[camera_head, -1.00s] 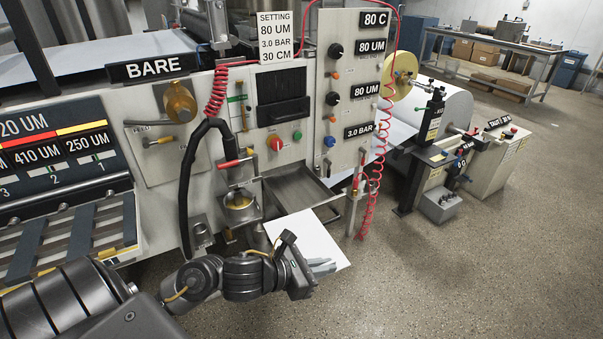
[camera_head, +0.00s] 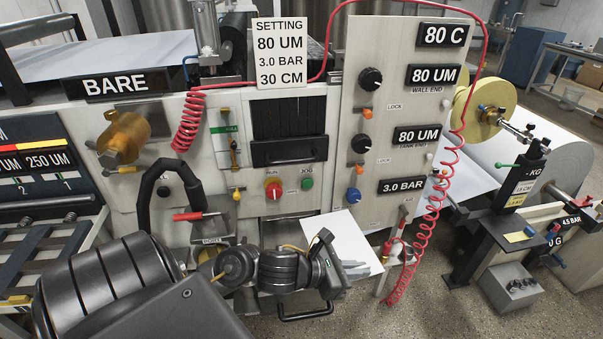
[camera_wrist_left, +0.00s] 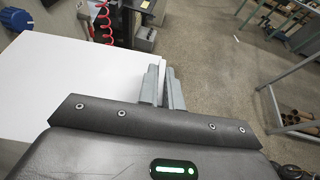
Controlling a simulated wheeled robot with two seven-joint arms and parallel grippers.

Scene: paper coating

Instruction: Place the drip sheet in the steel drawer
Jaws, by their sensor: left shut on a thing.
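The drip sheet, a white rectangular sheet (camera_head: 338,232), is held by one edge in front of the machine. My left gripper (camera_head: 354,267) is shut on that edge. In the left wrist view the sheet (camera_wrist_left: 75,85) spreads to the left of the grey fingers (camera_wrist_left: 162,88). The steel drawer is mostly hidden behind my left arm and the sheet; its bar handle (camera_head: 305,316) shows below my left wrist. I cannot tell whether the sheet touches the drawer. My right gripper is not in view.
The machine's control panel (camera_head: 385,120) stands just behind the sheet, with knobs and buttons. A coiled red hose (camera_head: 425,235) hangs to the right of the sheet. A paper roll (camera_head: 560,165) and its stand are farther right. Bare floor (camera_head: 440,315) shows at the lower right.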

